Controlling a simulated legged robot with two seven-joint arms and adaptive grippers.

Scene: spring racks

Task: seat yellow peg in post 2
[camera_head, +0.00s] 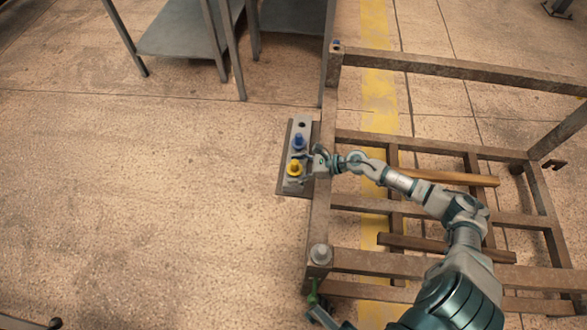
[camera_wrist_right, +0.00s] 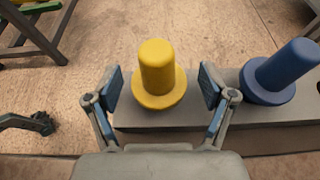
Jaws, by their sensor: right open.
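The yellow peg (camera_head: 294,168) stands upright on a narrow grey plate (camera_head: 293,184) at the left side of the rusty frame. It has a round flange at its base, and in the right wrist view the yellow peg (camera_wrist_right: 157,72) stands between my open fingers. My right gripper (camera_head: 306,165) reaches it from the right; the right wrist view shows a gap between each finger pad (camera_wrist_right: 161,88) and the peg. A blue peg (camera_head: 298,142) stands beside it on the same plate, also seen in the right wrist view (camera_wrist_right: 284,75).
A dark hole (camera_head: 302,124) is in the far end of the plate, beyond the blue peg. The rusty metal frame (camera_head: 430,65) lies to the right under my arm. A grey shelf table (camera_head: 185,35) stands at the back left.

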